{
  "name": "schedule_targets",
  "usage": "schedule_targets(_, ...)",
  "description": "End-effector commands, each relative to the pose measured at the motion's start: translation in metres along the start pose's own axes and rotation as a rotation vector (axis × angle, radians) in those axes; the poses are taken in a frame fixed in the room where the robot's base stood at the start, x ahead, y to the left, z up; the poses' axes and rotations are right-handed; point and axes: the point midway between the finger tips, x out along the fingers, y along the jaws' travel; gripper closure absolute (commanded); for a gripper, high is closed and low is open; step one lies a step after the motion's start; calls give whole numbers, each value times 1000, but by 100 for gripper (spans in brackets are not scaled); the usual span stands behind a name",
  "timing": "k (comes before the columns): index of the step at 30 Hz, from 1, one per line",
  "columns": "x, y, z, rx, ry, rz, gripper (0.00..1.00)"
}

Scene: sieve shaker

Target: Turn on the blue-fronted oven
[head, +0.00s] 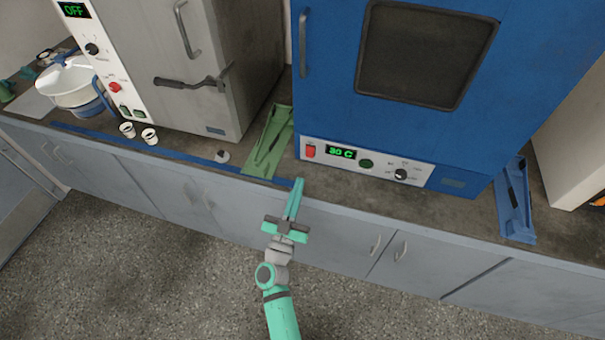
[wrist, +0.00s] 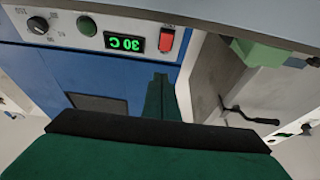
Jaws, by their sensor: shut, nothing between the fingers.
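The blue-fronted oven (head: 333,110) stands on the counter right of centre in the head view, its windowed door shut. Its white lower panel holds a red switch (head: 310,151), a lit green display (head: 341,153) reading 30 C, a green button (head: 366,163) and a black knob (head: 400,174). My gripper (head: 298,183) is shut and empty, just in front of and below the red switch, apart from it in the head view. In the wrist view the panel appears upside down, with the red switch (wrist: 166,40) and display (wrist: 124,43) beyond my dark green fingers (wrist: 161,80).
A grey oven (head: 222,60) with a display reading OFF stands to the left. A green tray (head: 268,140) lies between the ovens, and a blue tray (head: 514,205) lies at the right. Small white cups (head: 149,136) stand near the counter edge.

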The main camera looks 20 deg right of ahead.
Motion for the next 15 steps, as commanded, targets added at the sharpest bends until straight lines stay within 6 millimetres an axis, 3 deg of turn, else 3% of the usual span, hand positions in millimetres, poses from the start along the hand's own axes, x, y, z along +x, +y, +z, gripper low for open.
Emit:
schedule_targets(6,-25,-5,-7,4,0,-9,100)
schedule_targets(15,-30,-5,-9,4,0,-8,100)
